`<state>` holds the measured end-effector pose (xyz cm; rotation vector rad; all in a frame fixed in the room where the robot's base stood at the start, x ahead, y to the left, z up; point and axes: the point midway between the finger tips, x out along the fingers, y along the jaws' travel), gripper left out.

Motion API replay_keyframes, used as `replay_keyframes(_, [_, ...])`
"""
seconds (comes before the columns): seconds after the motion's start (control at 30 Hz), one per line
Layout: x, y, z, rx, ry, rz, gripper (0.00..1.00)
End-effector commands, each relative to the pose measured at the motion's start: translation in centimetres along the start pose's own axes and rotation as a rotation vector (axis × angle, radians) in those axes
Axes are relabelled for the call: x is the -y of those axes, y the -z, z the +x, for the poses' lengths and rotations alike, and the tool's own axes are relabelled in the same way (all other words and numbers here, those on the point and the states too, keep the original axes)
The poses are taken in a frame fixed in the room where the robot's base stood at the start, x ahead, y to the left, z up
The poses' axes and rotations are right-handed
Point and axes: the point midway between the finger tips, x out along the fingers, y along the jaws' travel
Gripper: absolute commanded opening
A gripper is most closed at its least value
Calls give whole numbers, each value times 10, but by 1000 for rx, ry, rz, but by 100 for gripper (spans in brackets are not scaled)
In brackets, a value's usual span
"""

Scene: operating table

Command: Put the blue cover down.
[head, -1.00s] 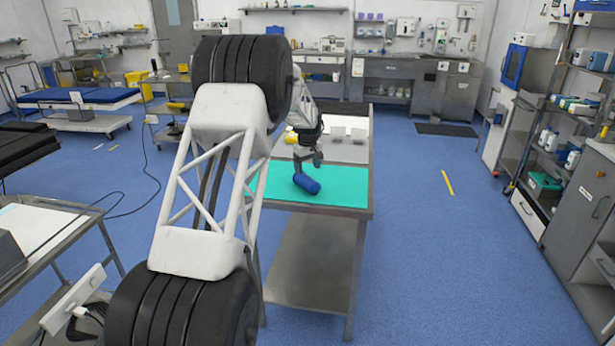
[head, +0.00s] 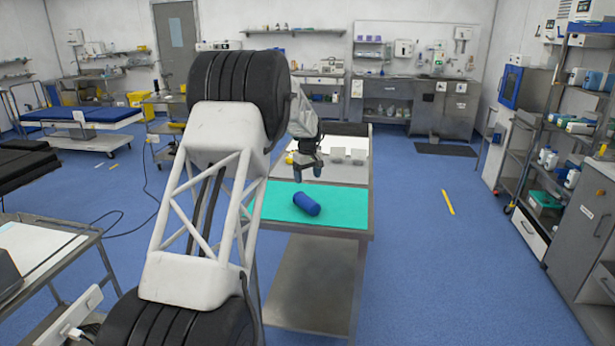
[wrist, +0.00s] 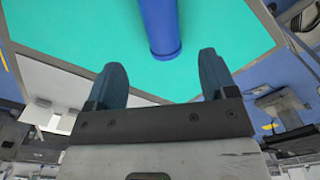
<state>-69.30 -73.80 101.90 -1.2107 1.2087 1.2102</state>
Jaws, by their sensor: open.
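The blue cover (head: 307,204) is a rolled blue cylinder. It lies on its side on the green mat (head: 345,216) on the metal table. In the wrist view the blue cover (wrist: 160,25) shows at the top middle, cut off by the frame edge, on the green mat (wrist: 90,30). My gripper (head: 308,171) is above the table, behind the cover in the head view and apart from it. In the wrist view my gripper's two fingers (wrist: 164,82) are spread with nothing between them, and the cover's near end is beyond their tips.
Small pale containers (head: 347,155) stand on the table behind the mat. The mat is bare around the cover. A shelving rack (head: 560,130) stands at the right, and a side table (head: 40,250) at the lower left.

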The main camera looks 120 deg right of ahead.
Motion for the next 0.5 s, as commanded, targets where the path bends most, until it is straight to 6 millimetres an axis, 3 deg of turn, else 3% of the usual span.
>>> replay_keyframes(0.07, [0,0,0,0,0,0,83])
replay_keyframes(0.5, [0,3,4,17,2,-1,83])
